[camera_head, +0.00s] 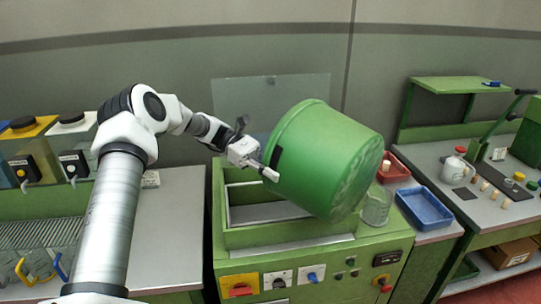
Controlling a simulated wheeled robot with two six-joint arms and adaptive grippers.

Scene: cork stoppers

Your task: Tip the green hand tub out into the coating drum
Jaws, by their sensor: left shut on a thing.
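The green hand tub (315,160) is large and hangs strongly tilted above the green machine cabinet. My left gripper (272,168) is shut on the tub's left side, near a dark patch. The tub's inside and any contents are hidden from this view. Below it is the open rectangular top of the green cabinet (240,238), which seems to be the coating drum's housing; I cannot make out a round drum. The tub hides the right part of this opening. My right gripper is not in view.
A clear glass jar (377,207) stands at the cabinet's right corner, close to the tub. A blue tray (425,208) and a red tray (393,168) lie to the right. A transparent panel (235,95) stands behind. The left bench (170,215) has bare space.

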